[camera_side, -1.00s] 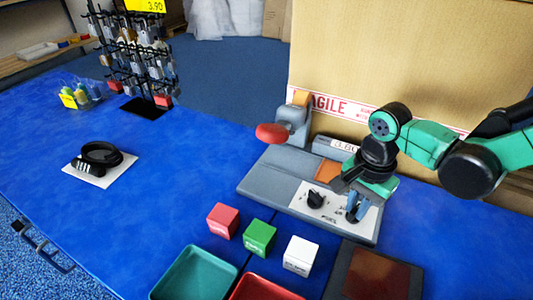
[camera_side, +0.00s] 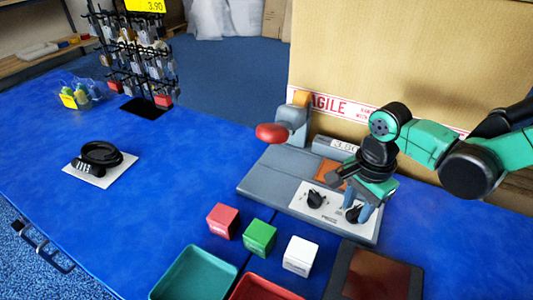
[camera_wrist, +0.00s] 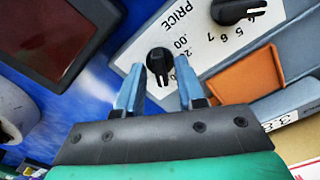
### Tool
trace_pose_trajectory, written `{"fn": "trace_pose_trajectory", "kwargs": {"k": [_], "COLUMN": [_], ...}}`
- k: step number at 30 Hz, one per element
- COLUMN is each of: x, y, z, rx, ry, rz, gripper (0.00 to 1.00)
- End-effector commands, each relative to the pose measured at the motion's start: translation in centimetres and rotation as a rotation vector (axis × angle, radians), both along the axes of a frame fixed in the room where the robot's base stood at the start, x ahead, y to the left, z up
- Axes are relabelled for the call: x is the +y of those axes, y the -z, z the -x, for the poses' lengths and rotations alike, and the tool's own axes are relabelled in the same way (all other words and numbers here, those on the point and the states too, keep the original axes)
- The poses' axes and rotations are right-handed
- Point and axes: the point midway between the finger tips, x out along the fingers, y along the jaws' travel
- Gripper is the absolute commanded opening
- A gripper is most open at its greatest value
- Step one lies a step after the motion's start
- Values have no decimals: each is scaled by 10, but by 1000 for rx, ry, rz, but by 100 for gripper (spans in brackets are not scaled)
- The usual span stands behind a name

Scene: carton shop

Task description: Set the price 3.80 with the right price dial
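The right price dial (camera_side: 353,214) is a black knob on the white PRICE plate of the grey machine. In the wrist view this dial (camera_wrist: 160,63) sits beside the marks .00 and .20, just beyond the fingertips and roughly between them. My gripper (camera_wrist: 157,85) is open, one blue finger to each side, with a gap to the knob. In the side view my gripper (camera_side: 366,207) is close above the dial, partly in front of it. The left dial (camera_side: 315,198) has larger digits. The price display (camera_side: 344,145) seems to begin 3.8; its end is partly hidden.
Red (camera_side: 223,220), green (camera_side: 260,238) and white (camera_side: 301,255) blocks stand before the machine. A teal tray (camera_side: 194,274) and a dark framed panel (camera_side: 373,276) lie nearer. A large carton (camera_side: 400,60) stands behind. A yellow sign (camera_side: 145,5) reads 3.90.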

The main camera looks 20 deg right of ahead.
Motion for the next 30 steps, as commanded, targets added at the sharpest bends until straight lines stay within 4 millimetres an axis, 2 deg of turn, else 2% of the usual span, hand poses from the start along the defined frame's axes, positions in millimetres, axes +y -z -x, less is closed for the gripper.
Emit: {"fn": "trace_pose_trajectory", "kwargs": {"k": [11, 24, 30], "x": [0, 0, 0], "y": [-2, -48, -56], "z": [0, 0, 0], "rx": [-1, 0, 0], "ry": [-1, -1, -1], "rz": [0, 0, 0], "gripper": [45, 45, 45]}}
